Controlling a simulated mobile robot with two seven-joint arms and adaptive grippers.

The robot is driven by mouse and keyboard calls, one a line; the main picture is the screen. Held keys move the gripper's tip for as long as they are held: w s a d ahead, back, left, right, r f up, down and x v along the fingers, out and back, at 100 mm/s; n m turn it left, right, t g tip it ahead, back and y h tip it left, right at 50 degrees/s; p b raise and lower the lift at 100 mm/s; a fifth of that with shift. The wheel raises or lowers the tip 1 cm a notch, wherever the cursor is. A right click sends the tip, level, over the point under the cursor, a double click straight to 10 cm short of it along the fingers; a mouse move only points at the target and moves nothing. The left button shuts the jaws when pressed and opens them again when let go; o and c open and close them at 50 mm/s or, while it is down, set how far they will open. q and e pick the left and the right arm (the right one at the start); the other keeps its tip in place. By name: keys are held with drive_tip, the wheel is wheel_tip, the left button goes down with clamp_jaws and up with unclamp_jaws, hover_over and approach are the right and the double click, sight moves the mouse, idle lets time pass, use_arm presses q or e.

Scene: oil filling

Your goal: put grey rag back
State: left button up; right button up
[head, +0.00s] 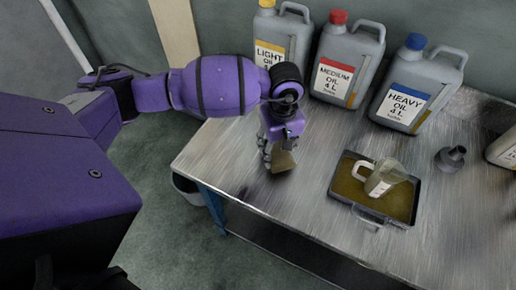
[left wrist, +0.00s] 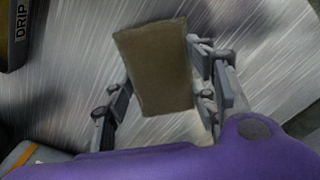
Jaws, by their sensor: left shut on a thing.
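My left gripper (head: 272,152) is above the left part of the metal bench, pointing down. It is shut on a flat, brownish-grey rag (head: 282,161), which hangs below the fingers near the bench top. In the left wrist view the rag (left wrist: 155,65) is a rectangular piece between the fingers of the left gripper (left wrist: 160,95), its far end beyond the fingertips. I cannot tell whether the rag touches the bench. My right gripper is not in view.
Light (head: 283,40), medium (head: 347,62) and heavy (head: 416,85) oil jugs stand along the back of the bench (head: 290,215). A tray (head: 345,210) holds oil and a clear jug (head: 384,178). A grey funnel-like piece (head: 450,158) stands right. A bin (head: 190,189) is below the bench's left edge.

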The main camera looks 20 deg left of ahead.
sight(278, 151)
use_arm(q)
drive_tip(key=shift+f, duration=0.75)
drive_tip(key=shift+f, duration=0.1)
drive_tip(key=o, duration=0.8)
drive_tip(key=shift+f, duration=0.15)
drive_tip(key=shift+c, duration=0.2)
drive_tip(key=o, duration=0.4)
drive_tip(key=shift+o, duration=0.2)
wheel_tip(278, 151, up, 13)
drive_tip(key=shift+f, duration=0.2)
